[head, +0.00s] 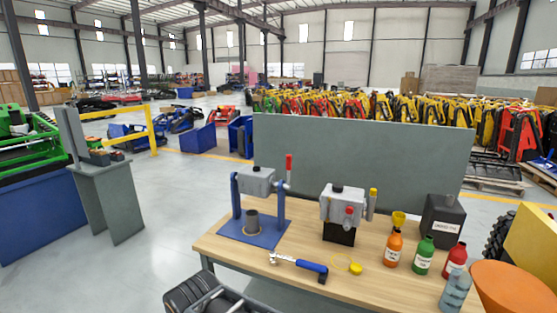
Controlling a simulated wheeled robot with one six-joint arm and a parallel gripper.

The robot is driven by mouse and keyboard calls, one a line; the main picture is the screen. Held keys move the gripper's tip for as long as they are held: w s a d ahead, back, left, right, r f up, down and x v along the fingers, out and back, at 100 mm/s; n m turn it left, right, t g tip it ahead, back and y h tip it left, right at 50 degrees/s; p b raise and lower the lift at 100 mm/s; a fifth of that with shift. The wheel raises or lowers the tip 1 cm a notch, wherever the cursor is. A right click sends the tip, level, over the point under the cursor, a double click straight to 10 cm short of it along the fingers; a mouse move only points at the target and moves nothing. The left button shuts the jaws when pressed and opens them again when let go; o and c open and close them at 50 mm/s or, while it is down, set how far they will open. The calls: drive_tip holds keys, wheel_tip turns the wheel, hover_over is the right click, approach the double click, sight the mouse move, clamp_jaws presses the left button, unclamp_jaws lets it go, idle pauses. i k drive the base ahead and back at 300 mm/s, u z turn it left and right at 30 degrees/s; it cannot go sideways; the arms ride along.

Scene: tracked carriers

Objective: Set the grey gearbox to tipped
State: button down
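A grey gearbox (257,181) hangs between the two uprights of a blue stand (240,232) on the left part of the wooden bench. It looks roughly level, with a dark cap on top. A red-tipped lever (289,168) stands upright at its right side. A short dark cup (252,222) stands on the blue base below it. A second grey housing (342,204) sits to the right on a black block (339,233), with a red knob and a yellow-topped lever. I cannot see my gripper.
The wooden bench (400,285) also bears a blue-handled tool (300,266), a yellow ring (347,264), several bottles including an orange one (393,247), and a black canister (441,220). A grey panel (365,160) stands behind. Open floor lies left of the bench (160,255).

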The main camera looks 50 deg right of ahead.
sight(255, 182)
drive_tip(key=i, duration=5.1)
drive_tip(key=z, duration=4.05)
drive_tip(key=i, duration=1.65)
